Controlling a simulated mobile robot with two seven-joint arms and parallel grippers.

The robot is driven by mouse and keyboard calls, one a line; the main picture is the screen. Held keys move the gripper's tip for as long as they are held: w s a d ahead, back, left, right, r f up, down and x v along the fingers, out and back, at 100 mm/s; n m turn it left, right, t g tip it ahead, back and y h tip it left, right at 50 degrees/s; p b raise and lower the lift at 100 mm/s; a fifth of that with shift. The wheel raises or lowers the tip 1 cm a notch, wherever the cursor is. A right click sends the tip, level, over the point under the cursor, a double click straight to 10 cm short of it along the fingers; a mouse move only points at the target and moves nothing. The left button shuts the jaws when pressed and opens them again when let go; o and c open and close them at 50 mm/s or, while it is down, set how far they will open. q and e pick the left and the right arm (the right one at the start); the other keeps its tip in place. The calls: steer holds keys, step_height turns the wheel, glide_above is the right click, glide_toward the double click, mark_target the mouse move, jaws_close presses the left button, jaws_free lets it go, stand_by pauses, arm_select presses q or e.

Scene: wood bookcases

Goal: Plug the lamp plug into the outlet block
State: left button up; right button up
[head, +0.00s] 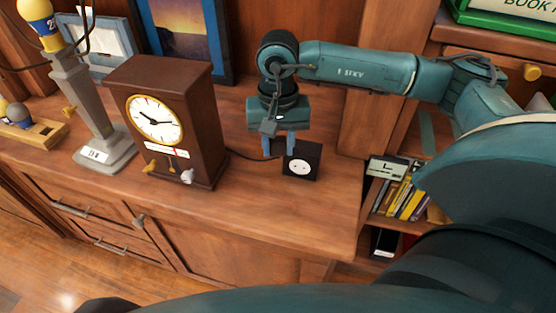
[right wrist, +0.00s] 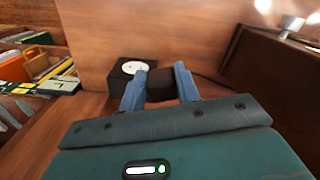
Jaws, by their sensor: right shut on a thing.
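The outlet block (head: 301,161) is a small black box with a round white socket face, standing on the wooden cabinet top. It also shows in the right wrist view (right wrist: 128,72). My right gripper (head: 279,145) points down just behind and left of the block. In the right wrist view its blue fingers (right wrist: 158,88) are shut on a dark plug (right wrist: 161,84), close beside the block. I cannot tell whether plug and block touch. A black cord (head: 246,157) runs from the plug toward the brown clock. My left gripper is not in view.
The brown mantel clock (head: 178,118) stands left of the gripper. Further left are a grey pedestal (head: 85,110) and a wooden stand (head: 35,133). Picture frames lean behind. The cabinet top (head: 270,215) is clear in front of the block. A shelf with books (head: 405,195) is at the right.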

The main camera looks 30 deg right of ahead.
mark_target(278, 144)
step_height(278, 144, up, 8)
steer(key=shift+f, duration=0.1)
steer(key=shift+f, duration=0.1)
stand_by(0.4)
